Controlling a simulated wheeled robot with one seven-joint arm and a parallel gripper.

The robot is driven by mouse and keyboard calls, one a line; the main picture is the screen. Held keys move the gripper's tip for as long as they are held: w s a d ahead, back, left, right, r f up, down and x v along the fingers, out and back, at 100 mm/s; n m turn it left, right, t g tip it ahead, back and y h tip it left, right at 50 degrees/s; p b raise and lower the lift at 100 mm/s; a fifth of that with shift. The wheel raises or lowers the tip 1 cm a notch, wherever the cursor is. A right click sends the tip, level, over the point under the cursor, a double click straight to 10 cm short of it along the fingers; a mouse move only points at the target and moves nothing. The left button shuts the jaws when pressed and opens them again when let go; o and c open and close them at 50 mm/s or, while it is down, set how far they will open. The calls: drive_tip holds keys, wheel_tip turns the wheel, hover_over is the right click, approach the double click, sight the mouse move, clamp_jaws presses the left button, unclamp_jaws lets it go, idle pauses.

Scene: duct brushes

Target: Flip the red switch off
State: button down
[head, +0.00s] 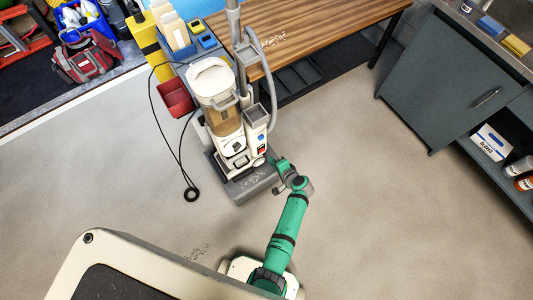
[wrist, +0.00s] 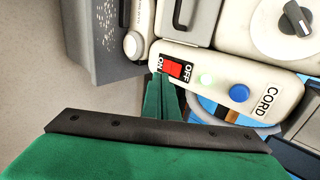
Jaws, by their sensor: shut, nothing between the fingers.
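The red switch (wrist: 174,69) sits on the white control panel (wrist: 222,84) of an upright floor machine (head: 222,105). ON is printed at its left end and OFF at its right end in the wrist view. I cannot tell which way the rocker is tilted. My gripper (wrist: 163,88) is shut and empty, its green fingertips just below the ON end of the switch in the wrist view. I cannot tell whether they touch it. In the head view my gripper (head: 271,162) is beside the lower front of the machine.
A grey knob (wrist: 296,19) is at upper right. A wooden bench (head: 320,35) stands behind the machine, and a dark cabinet (head: 440,85) to the right. A black cord (head: 155,110) hangs left. Floor at right is clear.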

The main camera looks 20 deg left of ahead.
sight(263, 149)
drive_tip(key=shift+w+a+f, duration=0.15)
drive_tip(key=shift+w+a, duration=0.7)
drive_tip(key=shift+a, duration=0.2)
drive_tip(key=shift+w+a+f, duration=0.1)
drive_tip(key=shift+w+a, duration=0.7)
drive_tip(key=shift+a, duration=0.25)
drive_tip(key=shift+w+a+r, duration=0.15)
drive_tip(key=shift+w+a, duration=0.05)
drive_tip(key=shift+a, duration=0.05)
drive_tip(key=shift+r, duration=0.15)
drive_tip(key=shift+r, duration=0.65)
drive_tip(key=shift+d, duration=0.1)
